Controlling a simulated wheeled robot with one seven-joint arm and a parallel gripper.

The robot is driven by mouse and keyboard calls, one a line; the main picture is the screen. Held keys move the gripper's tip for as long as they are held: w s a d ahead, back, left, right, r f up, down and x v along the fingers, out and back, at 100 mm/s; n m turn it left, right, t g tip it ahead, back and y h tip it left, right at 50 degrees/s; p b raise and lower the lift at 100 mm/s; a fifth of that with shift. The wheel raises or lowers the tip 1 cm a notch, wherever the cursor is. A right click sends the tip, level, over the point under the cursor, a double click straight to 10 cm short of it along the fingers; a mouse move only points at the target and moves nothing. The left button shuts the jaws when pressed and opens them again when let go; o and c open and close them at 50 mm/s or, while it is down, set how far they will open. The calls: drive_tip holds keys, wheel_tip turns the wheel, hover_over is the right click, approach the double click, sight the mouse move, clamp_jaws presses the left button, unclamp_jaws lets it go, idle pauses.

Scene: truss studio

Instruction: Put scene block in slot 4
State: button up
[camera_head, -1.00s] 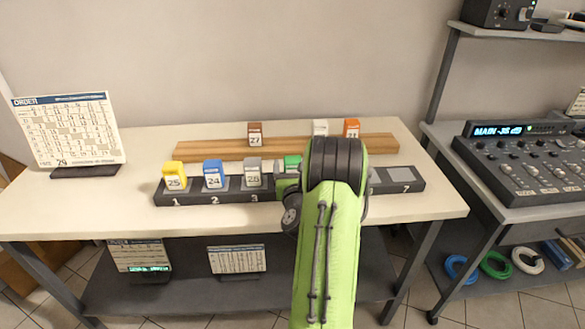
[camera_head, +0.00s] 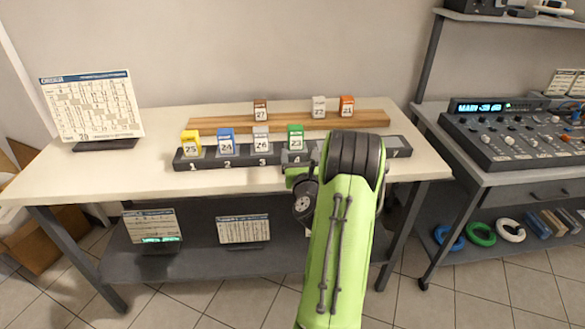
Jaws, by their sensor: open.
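The dark slot rack (camera_head: 217,163) lies along the front of the table, its slots numbered from the left. A green block (camera_head: 295,135) stands upright at slot 4; its number is too small to read surely. A yellow block 25 (camera_head: 191,141), a blue block 24 (camera_head: 226,139) and a grey block 26 (camera_head: 261,138) stand at slots 1, 2 and 3. My green arm reaches up from the bottom and covers the rack right of slot 4. Its end is hidden behind its own links, so I cannot see my gripper's fingers.
A wooden ledge (camera_head: 220,123) behind the rack holds a brown block (camera_head: 260,108), a white block (camera_head: 319,105) and an orange block (camera_head: 346,105). An order board (camera_head: 92,105) stands at the left. A mixing console (camera_head: 520,135) is on the right desk. The table's front left is clear.

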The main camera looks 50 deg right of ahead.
drive_tip(key=w+a+r+n+t+y, duration=0.1)
drive_tip(key=w+a+r+n+y, duration=0.1)
drive_tip(key=w+a+n+y, duration=0.3)
drive_tip(key=w+a+r+n+t+y, duration=0.2)
drive_tip(key=w+a+r+n, duration=0.1)
drive_tip(key=a+n, duration=0.4)
drive_tip(key=a+r+n+g+y, duration=0.25)
drive_tip(key=a+n+y, duration=0.35)
drive_tip(key=a+n, duration=1.05)
drive_tip(key=s+a+n+g, duration=0.4)
drive_tip(key=s+a+n, duration=0.4)
drive_tip(key=s+a, duration=0.25)
drive_tip(key=s+a+f+n+g, duration=0.1)
drive_tip(key=s+n+g, duration=0.2)
drive_tip(key=s+n, duration=0.5)
drive_tip(key=s, duration=0.7)
drive_tip(key=shift+a+f+n, duration=0.15)
drive_tip(key=shift+f+n, duration=0.2)
drive_tip(key=shift+f, duration=0.05)
drive_tip(key=shift+r+g, duration=0.1)
drive_tip(key=shift+g, duration=0.15)
